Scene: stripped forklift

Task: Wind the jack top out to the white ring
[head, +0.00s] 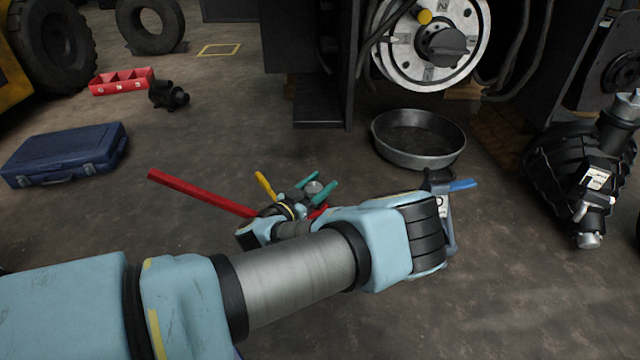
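A red jack (319,212) stands on the floor in the middle of the head view, mostly hidden behind my arm. Its small round grey top (314,187) shows just above my wrist. My gripper (316,187) has two teal fingers, one on each side of the grey top. I cannot tell whether they touch it or how tightly they close. I cannot make out a white ring on the jack; that part is hidden or too small. A long red bar (200,191) slants up to the left beside my wrist, and a yellow lever (265,185) rises near it.
A grey pan (419,140) lies beyond my arm, below the forklift's white wheel hub (433,40). A blue-handled tool (461,185) is partly hidden behind my elbow. A black part (590,160) stands right. A blue case (66,152) and red tray (122,80) lie left.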

